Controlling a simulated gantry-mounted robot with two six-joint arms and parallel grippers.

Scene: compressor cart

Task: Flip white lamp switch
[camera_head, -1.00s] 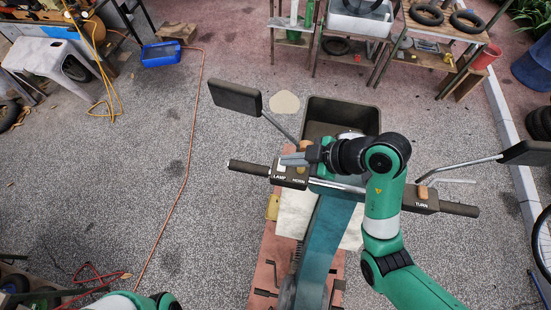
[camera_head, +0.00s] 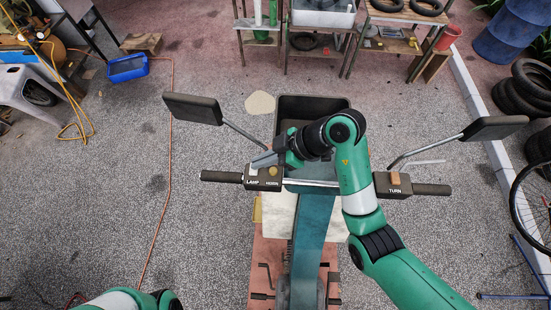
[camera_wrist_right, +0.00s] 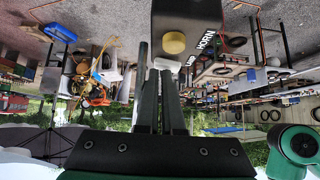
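A dark control box (camera_head: 262,184) marked LAMP and HORN sits on the left side of the cart's handlebar. The white lamp switch is hard to make out in the head view, at the box's upper left by my fingers. My right gripper (camera_head: 262,160) reaches over the box from the right, its grey fingers close together and holding nothing visible. Contact with the switch cannot be told. In the right wrist view, the fingers (camera_wrist_right: 160,72) point at the box (camera_wrist_right: 190,18), beside a round yellowish button (camera_wrist_right: 173,43) near HORN. The left arm shows at the bottom left; its gripper is out of view.
A second box (camera_head: 393,184) marked TURN, with an orange switch, is on the right handlebar. Mirrors (camera_head: 193,108) and (camera_head: 494,128) stick out on both sides. A dark bin (camera_head: 313,108) sits ahead of the handlebar. The floor around the cart is mostly clear.

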